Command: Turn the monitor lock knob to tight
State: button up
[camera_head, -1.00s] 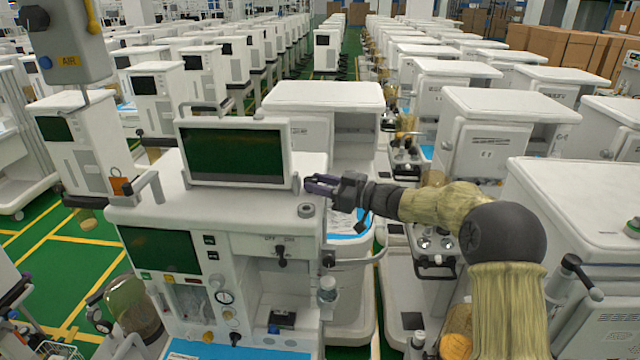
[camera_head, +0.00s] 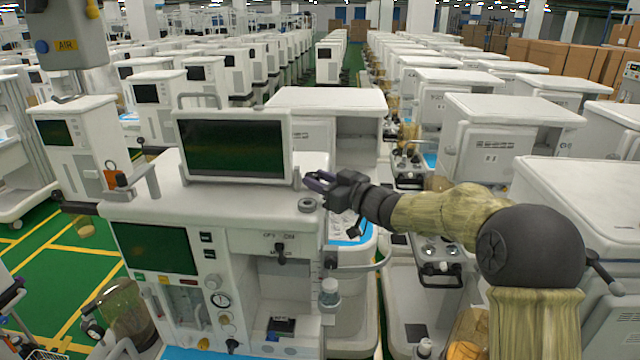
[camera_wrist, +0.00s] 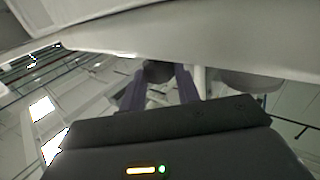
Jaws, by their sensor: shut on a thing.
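The monitor (camera_head: 235,146) stands upright on top of the white anaesthesia cart (camera_head: 225,210), its dark green screen facing me. My gripper (camera_head: 314,182), with purple fingers, reaches in from the right to the monitor's lower right edge. In the wrist view its two fingers (camera_wrist: 158,88) are shut on a dark round knob (camera_wrist: 158,68) just under a pale panel edge. The fingers hide part of the knob, and I see no mark telling how tight it is. The knob cannot be made out in the head view.
A grey round cap (camera_head: 307,205) sits on the cart top just below my gripper. A bent rail (camera_head: 360,266) juts from the cart's right side. A grey AIR column (camera_head: 68,40) hangs at upper left. Other carts stand close behind and to the right.

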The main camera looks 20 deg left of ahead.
jog(key=o, duration=1)
jog(key=shift+w+r+p, duration=0.1)
jog(key=shift+p, duration=0.25)
jog(key=shift+r+n+g+p, duration=0.1)
jog(key=shift+n+g+p, duration=0.2)
jog(key=shift+p, duration=0.05)
jog(key=n+g+p, duration=0.1)
jog(key=p, duration=0.1)
jog(key=shift+w+g+y+p, duration=0.2)
jog(key=shift+g+y+p, duration=0.1)
jog(key=shift+g+y, duration=0.1)
jog(key=shift+w+d+n+g+p, duration=0.1)
jog(key=shift+n+g+p, duration=0.6)
jog(key=shift+g+p, duration=0.25)
